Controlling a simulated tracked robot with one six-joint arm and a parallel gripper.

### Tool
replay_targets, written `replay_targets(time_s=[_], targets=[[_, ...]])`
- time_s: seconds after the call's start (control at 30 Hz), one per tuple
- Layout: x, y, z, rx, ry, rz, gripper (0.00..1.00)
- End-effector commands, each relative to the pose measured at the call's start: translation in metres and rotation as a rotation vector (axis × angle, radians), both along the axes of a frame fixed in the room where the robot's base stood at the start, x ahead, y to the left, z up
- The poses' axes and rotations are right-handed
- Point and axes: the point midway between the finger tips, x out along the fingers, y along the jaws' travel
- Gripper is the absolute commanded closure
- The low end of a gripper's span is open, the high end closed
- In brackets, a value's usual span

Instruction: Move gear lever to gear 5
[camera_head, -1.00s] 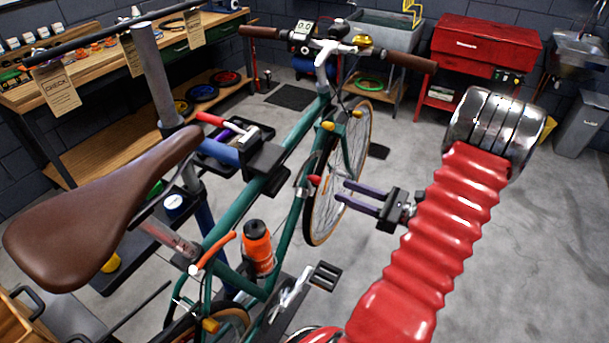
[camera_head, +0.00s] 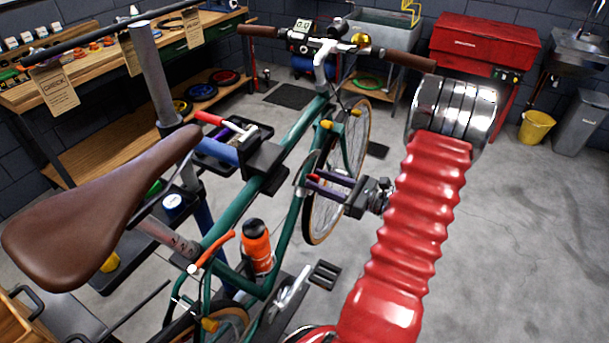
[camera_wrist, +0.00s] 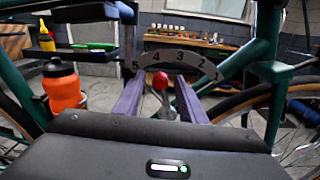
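The gear lever has a red knob (camera_wrist: 160,81) on a short metal stem, and it stands near the 4 mark in the wrist view. Behind it is a grey curved gear scale (camera_wrist: 178,66), numbered 5 to 1 from left to right. My gripper (camera_wrist: 159,79) is open, with one purple finger on each side of the lever. I cannot tell whether either finger touches it. In the head view my gripper (camera_head: 313,179) reaches from the right to the lever on the green bicycle (camera_head: 290,225). The knob is partly hidden among the fingers there.
An orange bottle (camera_wrist: 64,88) sits on the frame left of the fingers. The bike's brown saddle (camera_head: 95,215) and a pedal (camera_head: 324,274) are nearby. A clamp (camera_head: 262,160) grips the top tube. The floor (camera_head: 500,240) right of my arm is clear.

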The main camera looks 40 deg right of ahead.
Motion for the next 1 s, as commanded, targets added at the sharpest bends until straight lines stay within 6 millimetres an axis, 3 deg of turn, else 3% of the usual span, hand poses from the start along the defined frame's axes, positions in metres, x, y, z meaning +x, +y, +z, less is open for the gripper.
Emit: replay_targets(time_s=[0.4, 0.8, 1.0], targets=[[0.046, 0.017, 0.0, 0.0, 0.0, 0.002, 0.63], [0.051, 0.018, 0.0, 0.0, 0.0, 0.0, 0.63], [0.051, 0.018, 0.0, 0.0, 0.0, 0.0, 0.78]])
